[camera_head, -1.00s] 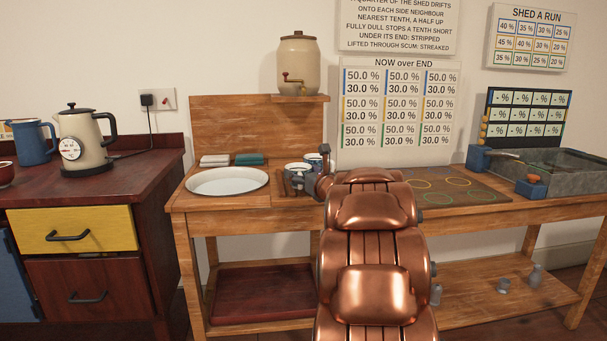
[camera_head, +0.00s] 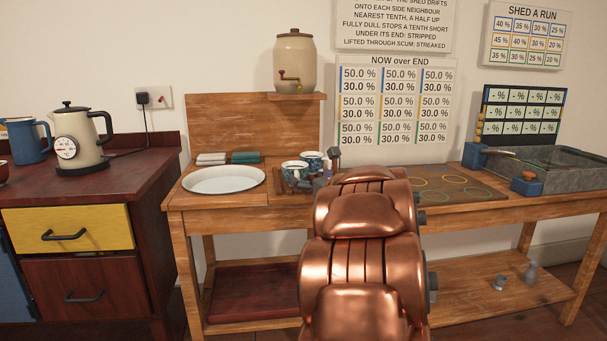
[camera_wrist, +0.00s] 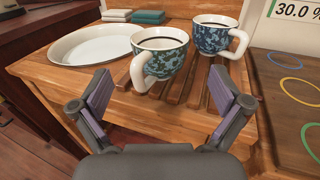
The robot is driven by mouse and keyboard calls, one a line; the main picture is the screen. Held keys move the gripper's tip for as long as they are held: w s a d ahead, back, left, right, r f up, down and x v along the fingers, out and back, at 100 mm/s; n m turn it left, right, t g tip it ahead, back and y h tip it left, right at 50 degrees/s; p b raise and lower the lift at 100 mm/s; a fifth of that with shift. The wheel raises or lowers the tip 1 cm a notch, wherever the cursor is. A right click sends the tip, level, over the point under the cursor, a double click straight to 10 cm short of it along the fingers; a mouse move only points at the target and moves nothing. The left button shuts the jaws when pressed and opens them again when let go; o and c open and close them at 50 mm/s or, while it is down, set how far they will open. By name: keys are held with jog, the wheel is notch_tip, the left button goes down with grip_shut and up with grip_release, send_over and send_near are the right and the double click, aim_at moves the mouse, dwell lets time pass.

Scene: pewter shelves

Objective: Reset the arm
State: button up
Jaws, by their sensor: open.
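My gripper (camera_wrist: 162,104) is open and empty in the wrist view, its two fingers spread wide. Beyond the fingertips stand two blue patterned mugs with white handles on a slatted wooden rack. The nearer mug (camera_wrist: 165,61) shows between and past the fingers, apart from them. The other mug (camera_wrist: 213,38) stands behind it to the right. Both mugs also show in the head view, the left mug (camera_head: 294,170) and the right mug (camera_head: 312,160). My copper arm covers the middle of the bench in the head view, and my gripper there is mostly hidden behind it.
A white basin (camera_head: 224,180) sits left of the mugs, with folded cloths (camera_head: 212,159) behind it. A stoneware dispenser (camera_head: 295,62) stands on a ledge above. A board with coloured rings (camera_head: 460,187) and a grey trough (camera_head: 560,172) lie right. A kettle (camera_head: 82,140) stands on the left cabinet.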

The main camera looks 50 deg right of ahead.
jog(key=v, duration=0.6)
jog(key=shift+s, duration=0.2)
jog(key=shift+a+r, duration=0.1)
jog(key=shift+a, duration=0.05)
